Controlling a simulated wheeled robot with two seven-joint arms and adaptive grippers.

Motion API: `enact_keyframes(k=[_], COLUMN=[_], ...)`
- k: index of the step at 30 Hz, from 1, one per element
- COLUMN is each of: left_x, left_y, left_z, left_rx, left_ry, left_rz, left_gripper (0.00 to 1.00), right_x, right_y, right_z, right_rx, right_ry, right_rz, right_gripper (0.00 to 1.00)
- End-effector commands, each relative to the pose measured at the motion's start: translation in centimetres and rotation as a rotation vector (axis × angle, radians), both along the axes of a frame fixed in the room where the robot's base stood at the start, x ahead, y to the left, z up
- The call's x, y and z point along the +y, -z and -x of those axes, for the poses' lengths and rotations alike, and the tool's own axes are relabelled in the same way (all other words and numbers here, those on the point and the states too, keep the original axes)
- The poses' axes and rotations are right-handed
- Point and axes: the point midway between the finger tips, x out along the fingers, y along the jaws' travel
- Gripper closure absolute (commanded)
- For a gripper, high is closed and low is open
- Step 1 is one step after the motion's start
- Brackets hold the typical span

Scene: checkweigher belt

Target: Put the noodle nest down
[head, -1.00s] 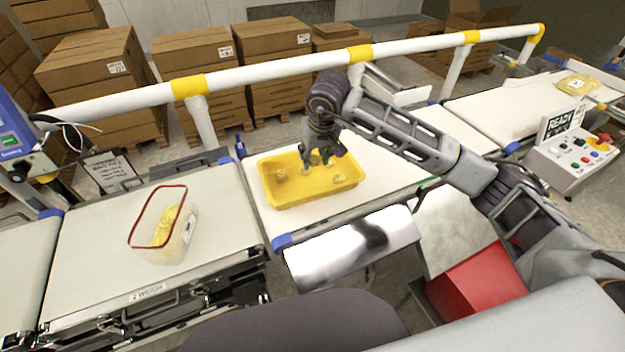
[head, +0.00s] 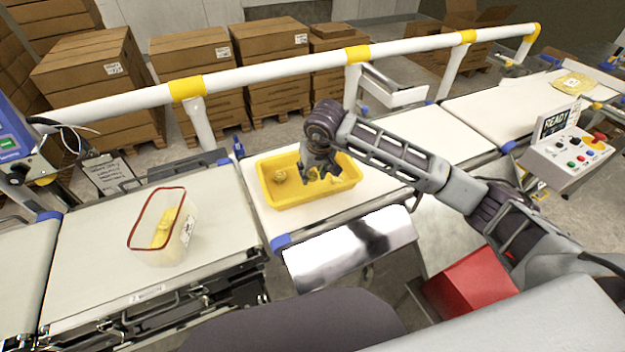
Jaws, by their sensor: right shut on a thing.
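My right gripper (head: 318,177) points down within the tray's outline and is shut on a noodle nest, mostly hidden by the fingers. I cannot tell whether the held nest touches the tray floor. A clear tub with a red rim (head: 184,192) stands on the left belt and holds yellow noodles (head: 164,230). My left gripper is not in view.
A white rail (head: 280,72) with yellow bands runs behind the belts. A control box (head: 570,155) stands at the right, and a filled pack (head: 575,83) lies on the far right belt. A red bin (head: 475,285) is below my right arm. The left belt is clear around the tub.

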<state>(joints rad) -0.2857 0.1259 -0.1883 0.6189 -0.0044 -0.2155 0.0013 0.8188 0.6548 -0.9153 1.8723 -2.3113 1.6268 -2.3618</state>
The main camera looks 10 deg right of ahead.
Motion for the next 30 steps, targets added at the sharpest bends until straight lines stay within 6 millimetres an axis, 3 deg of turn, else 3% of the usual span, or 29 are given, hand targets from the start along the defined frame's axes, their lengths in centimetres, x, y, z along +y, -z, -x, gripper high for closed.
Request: enact_keyframes(k=[15,30], left_x=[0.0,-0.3], left_y=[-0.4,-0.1], left_z=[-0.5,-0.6], left_rx=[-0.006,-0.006], left_ry=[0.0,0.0], left_rz=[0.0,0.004], left_gripper=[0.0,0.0], right_x=[0.0,0.0], right_y=[3.6,4.0], right_z=[0.1,0.0], right_rx=[0.002,0.0], right_ry=[0.0,0.0], right_rz=[0.0,0.0], right_gripper=[0.75,0.75])
